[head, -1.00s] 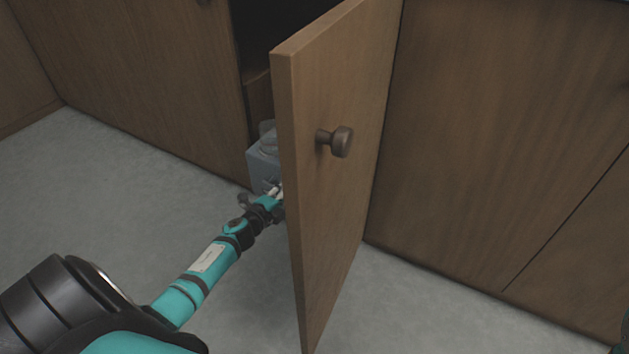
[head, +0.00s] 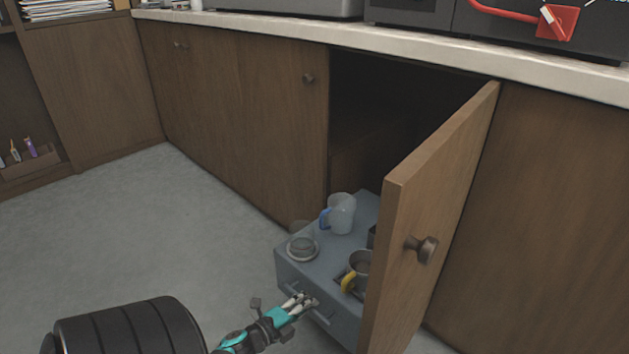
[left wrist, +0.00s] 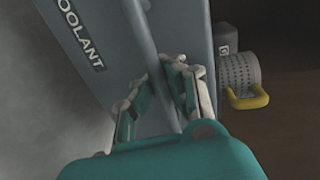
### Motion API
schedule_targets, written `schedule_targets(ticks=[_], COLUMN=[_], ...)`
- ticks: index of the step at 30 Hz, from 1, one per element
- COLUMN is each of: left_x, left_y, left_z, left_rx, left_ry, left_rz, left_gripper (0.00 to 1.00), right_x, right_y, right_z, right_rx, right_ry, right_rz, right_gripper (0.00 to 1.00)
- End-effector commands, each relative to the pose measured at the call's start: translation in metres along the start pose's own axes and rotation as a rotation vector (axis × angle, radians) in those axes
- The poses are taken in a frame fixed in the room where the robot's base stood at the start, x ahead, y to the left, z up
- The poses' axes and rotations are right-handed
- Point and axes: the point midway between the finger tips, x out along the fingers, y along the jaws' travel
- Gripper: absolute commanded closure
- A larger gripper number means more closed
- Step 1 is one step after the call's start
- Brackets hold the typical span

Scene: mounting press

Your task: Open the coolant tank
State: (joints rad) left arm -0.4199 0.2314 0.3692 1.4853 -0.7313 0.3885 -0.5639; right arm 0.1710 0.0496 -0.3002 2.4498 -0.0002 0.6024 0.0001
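The coolant tank (head: 325,262) is a grey-blue box that sticks out of the open cabinet, low over the floor. Its side with the COOLANT label shows in the left wrist view (left wrist: 105,30). Bar handles are on its front face. My left gripper (head: 300,301) is at this front, its fingers on either side of a bar, and it looks shut on the handle; the contact is partly hidden. A round cap (head: 302,247) and a clear jug with a blue handle (head: 341,214) are on top. My right gripper is not in view.
The cabinet door (head: 430,215) stands open and hides the tank's right part. A metal cup with a yellow handle (head: 360,264) is on the tank by the door; it also shows in the left wrist view (left wrist: 240,72). The floor (head: 150,230) to the left is clear.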

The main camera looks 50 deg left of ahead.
Motion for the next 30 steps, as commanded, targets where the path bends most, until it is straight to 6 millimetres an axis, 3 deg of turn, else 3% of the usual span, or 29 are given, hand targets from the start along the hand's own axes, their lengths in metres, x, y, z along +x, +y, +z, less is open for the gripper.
schedule_targets(ticks=[12,20,30], left_x=[-0.0017,-0.0017,-0.0055], left_y=[-0.001,-0.0004,0.0004], left_z=[0.0003,0.0002,0.0001], left_rx=[0.001,0.0,0.0], left_ry=[0.0,0.0,0.0], left_rz=[-0.003,-0.002,0.0], left_gripper=[1.0,0.65,0.64], right_x=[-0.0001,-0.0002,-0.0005], right_y=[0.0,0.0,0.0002], right_z=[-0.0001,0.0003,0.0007], right_rx=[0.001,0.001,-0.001], right_ry=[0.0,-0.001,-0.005], right_rz=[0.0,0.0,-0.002], right_gripper=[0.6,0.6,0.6])
